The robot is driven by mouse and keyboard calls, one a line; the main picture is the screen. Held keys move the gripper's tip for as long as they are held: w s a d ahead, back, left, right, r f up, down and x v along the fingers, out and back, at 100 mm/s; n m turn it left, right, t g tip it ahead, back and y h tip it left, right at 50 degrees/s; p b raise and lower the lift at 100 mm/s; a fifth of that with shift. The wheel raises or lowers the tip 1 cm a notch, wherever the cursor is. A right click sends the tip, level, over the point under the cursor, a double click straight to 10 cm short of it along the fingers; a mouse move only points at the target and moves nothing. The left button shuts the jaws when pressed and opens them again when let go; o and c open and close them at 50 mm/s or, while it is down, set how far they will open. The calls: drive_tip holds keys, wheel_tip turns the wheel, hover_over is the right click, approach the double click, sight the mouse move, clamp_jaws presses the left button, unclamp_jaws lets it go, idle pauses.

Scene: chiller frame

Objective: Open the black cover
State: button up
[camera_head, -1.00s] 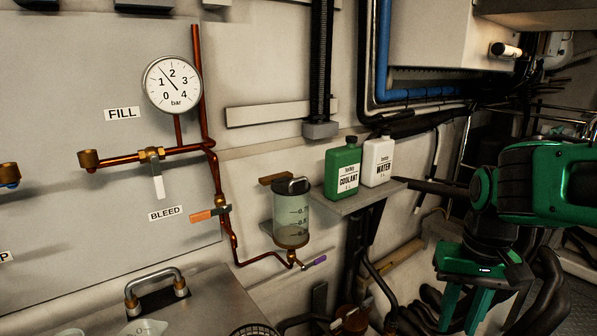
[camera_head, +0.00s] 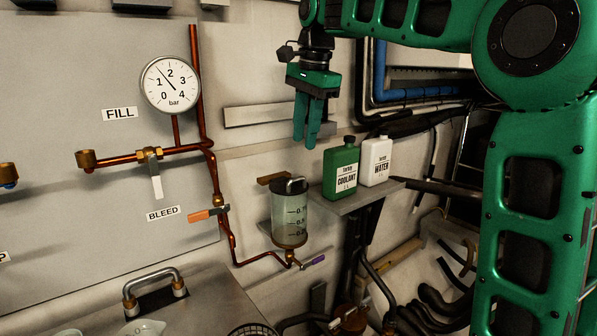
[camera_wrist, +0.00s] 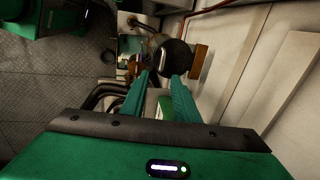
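The black cover (camera_head: 291,186) sits on top of the clear graduated container (camera_head: 289,215) and appears closed, with a pale handle on it. In the wrist view the black cover (camera_wrist: 173,57) shows as a dark round disc beyond my fingertips. My gripper (camera_head: 306,146) points down, above and slightly right of the container, clearly apart from it. In the wrist view the fingers of my gripper (camera_wrist: 161,78) are apart with nothing held between them.
A green coolant bottle (camera_head: 341,172) and a white water bottle (camera_head: 376,162) stand on a small shelf (camera_head: 352,202) right of the container. Copper pipe (camera_head: 262,262) runs below it. A brown block (camera_head: 275,178) sits on the wall beside the cover.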

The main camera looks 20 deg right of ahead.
sight(298, 178)
drive_tip(key=f, duration=0.3)
drive_tip(key=w+f, duration=0.1)
drive_tip(key=f, duration=0.2)
drive_tip(key=w+a+f, duration=0.1)
drive_tip(key=f, duration=0.3)
drive_tip(key=shift+w, duration=0.25)
drive_tip(key=shift+c, duration=0.7)
clamp_jaws()
drive_tip(key=shift+r, duration=0.1)
idle(0.4)
